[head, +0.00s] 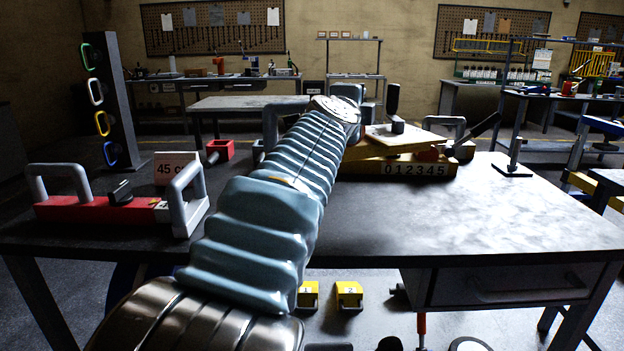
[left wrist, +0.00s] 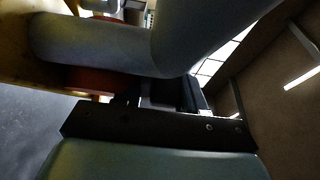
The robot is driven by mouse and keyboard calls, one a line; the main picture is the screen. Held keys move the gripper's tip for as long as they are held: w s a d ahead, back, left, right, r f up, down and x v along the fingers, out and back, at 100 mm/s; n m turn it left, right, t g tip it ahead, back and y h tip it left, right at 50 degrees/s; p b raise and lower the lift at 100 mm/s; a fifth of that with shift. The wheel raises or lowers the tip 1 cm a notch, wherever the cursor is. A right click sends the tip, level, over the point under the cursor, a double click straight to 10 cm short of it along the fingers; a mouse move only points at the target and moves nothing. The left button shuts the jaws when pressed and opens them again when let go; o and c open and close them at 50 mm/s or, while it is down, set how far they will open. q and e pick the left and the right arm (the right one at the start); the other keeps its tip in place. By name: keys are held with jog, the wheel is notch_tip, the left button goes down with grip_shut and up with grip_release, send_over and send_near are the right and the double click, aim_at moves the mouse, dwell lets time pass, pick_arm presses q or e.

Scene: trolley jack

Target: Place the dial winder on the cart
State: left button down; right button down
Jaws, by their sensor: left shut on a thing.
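A yellow device (head: 408,165) with a "0 1 2 3 4 5" strip, grey end handles and a dark lever lies on the dark worktable (head: 440,215); it seems to be the dial winder. My left arm reaches across the table to it and hides its left part. My left gripper (head: 350,97) is at the device's left side, fingertips hidden in the head view. In the left wrist view a thick grey handle (left wrist: 95,45) fills the space at the gripper, which is shut on it. My right gripper is not in view. I cannot clearly identify the cart.
A red device (head: 95,208) with grey handles and a black knob lies on the table's left, beside a "45 c" sign (head: 176,168). The table's right front is clear. A blue-and-yellow frame (head: 590,150) stands at the right edge.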

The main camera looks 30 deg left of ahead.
pick_arm(q)
jog(key=a+f+b, duration=0.2)
jog(key=a+f, duration=1)
jog(key=a, duration=0.2)
jog(key=shift+f, duration=0.3)
dwell(0.5)
jog(key=shift+a, duration=0.1)
jog(key=c, duration=0.6)
grip_release()
jog(key=shift+f, duration=0.15)
jog(key=shift+c, duration=0.2)
jog(key=b+v, duration=0.3)
jog(key=v, duration=0.9)
